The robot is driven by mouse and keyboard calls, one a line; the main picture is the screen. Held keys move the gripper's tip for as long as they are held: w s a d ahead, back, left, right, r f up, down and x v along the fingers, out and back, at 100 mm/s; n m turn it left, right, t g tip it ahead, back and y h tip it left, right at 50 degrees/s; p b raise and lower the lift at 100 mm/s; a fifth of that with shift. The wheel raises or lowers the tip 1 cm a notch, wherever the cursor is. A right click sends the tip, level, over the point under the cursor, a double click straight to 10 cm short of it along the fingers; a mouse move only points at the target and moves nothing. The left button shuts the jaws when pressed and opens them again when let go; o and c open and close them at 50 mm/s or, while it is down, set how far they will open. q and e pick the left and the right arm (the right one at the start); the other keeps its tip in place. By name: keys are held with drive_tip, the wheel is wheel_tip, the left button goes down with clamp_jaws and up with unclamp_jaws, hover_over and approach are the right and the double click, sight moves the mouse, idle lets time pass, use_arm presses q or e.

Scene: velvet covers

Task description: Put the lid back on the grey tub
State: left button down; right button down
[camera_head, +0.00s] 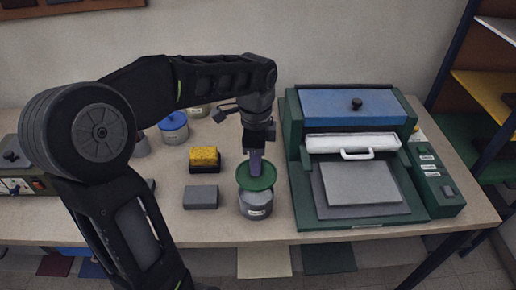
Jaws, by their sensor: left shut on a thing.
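The grey tub (256,206) stands upright on the table, with a pale label on its front. My right gripper is not in the view.
A green press (421,212) with a blue top stands close to the tub's right. A yellow-topped block (204,157) and a grey block (201,197) lie to the left. A blue-lidded tub (174,128) stands farther back. The table's front edge is near.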

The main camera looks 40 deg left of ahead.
sight(256, 178)
use_arm(q)
drive_tip(key=shift+w+a, duration=0.15)
wheel_tip(256, 178, down, 4)
drive_tip(key=b, duration=0.3)
drive_tip(key=shift+f+b, duration=0.15)
drive_tip(key=shift+b, duration=0.2)
wheel_tip(256, 178, down, 2)
drive_tip(key=shift+f+b, duration=0.1)
drive_tip(key=shift+b, duration=0.6)
idle(0.8)
drive_tip(key=shift+f, duration=0.1)
idle(1.3)
drive_tip(key=c, duration=1.1)
unclamp_jaws()
